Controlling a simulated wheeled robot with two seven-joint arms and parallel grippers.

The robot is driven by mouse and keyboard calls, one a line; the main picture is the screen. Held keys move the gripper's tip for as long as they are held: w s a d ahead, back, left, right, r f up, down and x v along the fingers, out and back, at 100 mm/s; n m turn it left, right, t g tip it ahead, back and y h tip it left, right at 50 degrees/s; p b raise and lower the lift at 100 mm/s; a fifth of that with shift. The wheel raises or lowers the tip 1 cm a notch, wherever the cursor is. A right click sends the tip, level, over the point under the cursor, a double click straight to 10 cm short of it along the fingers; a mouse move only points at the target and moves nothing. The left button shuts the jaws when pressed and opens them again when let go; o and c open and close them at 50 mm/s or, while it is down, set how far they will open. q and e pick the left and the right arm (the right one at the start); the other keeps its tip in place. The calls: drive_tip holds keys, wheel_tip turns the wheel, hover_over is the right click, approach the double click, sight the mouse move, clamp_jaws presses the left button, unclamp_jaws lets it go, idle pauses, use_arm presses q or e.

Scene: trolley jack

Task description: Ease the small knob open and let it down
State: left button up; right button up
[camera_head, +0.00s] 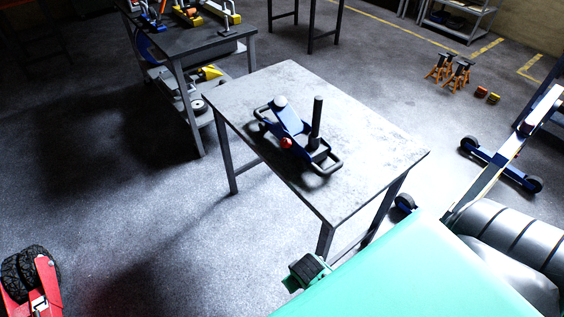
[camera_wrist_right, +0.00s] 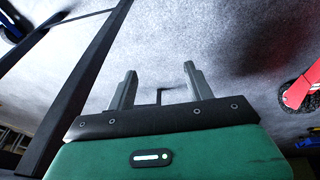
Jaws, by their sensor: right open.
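The blue trolley jack (camera_head: 293,130) stands on the grey table in the head view. Its round pale saddle (camera_head: 281,102) is at the far end, and a dark post (camera_head: 317,118) rises at its near right. A small red knob (camera_head: 286,142) shows on its near left side; how far it is turned cannot be told. My right gripper (camera_wrist_right: 159,75) is open and empty in the right wrist view, over the floor beside a table leg. In the head view a dark and green part of my right arm shows in front of the table, well short of the jack. My left gripper is out of view.
The grey table (camera_head: 380,148) is otherwise bare around the jack. A darker bench (camera_head: 190,38) with tools stands behind at left. A red wheeled item (camera_head: 42,290) is at lower left. Orange stands (camera_head: 452,72) and a blue wheeled frame (camera_head: 505,166) are at right.

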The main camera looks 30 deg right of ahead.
wheel_tip(320, 180, up, 14)
drive_tip(key=w+d+p, duration=0.1)
wheel_tip(320, 180, up, 21)
drive_tip(key=m+g+h, duration=0.2)
drive_tip(key=m+h, duration=0.2)
drive_tip(key=m, duration=1.4)
hover_over(284, 142)
drive_tip(key=a, duration=0.5)
drive_tip(key=shift+g, duration=0.3)
drive_tip(key=p+x, duration=0.1)
drive_tip(key=x, duration=0.3)
drive_tip(key=p+x, duration=0.1)
drive_tip(key=x, duration=0.3)
drive_tip(key=p+x, duration=0.2)
drive_tip(key=x, duration=0.2)
drive_tip(key=shift+s+a, duration=0.1)
drive_tip(key=shift+a, duration=0.2)
drive_tip(key=shift+x, duration=0.8)
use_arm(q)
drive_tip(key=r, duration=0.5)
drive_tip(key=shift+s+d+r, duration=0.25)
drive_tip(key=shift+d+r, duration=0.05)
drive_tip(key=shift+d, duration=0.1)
use_arm(e)
drive_tip(key=shift+c, duration=0.2)
